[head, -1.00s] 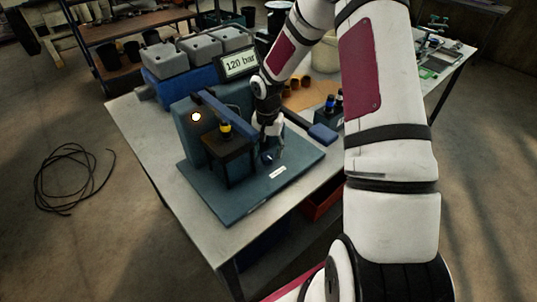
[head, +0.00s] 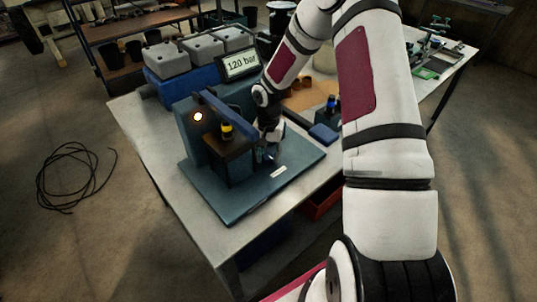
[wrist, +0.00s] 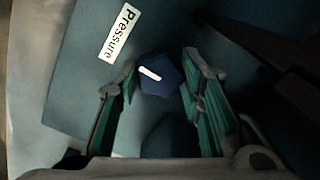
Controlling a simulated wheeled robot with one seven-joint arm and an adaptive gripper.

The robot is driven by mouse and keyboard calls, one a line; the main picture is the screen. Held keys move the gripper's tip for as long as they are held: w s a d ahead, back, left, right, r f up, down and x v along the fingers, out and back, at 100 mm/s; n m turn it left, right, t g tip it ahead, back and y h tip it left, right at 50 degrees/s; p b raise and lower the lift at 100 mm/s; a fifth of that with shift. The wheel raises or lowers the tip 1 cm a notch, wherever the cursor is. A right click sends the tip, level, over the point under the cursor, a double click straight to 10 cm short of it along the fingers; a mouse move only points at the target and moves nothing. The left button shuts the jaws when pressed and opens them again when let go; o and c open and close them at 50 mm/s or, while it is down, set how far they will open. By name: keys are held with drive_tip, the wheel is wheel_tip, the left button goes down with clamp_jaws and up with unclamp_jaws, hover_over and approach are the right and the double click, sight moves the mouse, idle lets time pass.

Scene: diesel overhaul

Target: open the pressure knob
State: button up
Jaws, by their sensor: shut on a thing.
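The pressure knob (wrist: 160,76) is a dark blue, many-sided knob with a white pointer mark. In the wrist view it sits between the two green-padded fingers of my gripper (wrist: 160,72), near their tips. A white label reading "Pressure" (wrist: 120,32) lies flat on the blue base plate beside it. In the head view my gripper (head: 269,156) points down at the plate, to the right of the test stand (head: 192,135), and mostly hides the knob. The gripper is shut on the knob. The display (head: 240,64) reads 120 bar.
The stand has a lit round lamp (head: 198,117), a lever arm and a yellow-and-black part (head: 227,132) near my gripper. Grey boxes (head: 197,46) on a blue case stand behind. A small blue box (head: 323,134) lies to the right. The front of the plate is clear.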

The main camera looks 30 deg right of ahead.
drive_tip(key=shift+n, duration=0.3)
drive_tip(key=n, duration=0.3)
drive_tip(key=shift+n, duration=0.3)
drive_tip(key=n, duration=0.4)
drive_tip(key=shift+n, duration=0.3)
drive_tip(key=n, duration=0.4)
drive_tip(key=shift+n, duration=2.4)
drive_tip(key=o, duration=1.1)
drive_tip(key=shift+o, duration=0.2)
drive_tip(key=shift+a, duration=0.1)
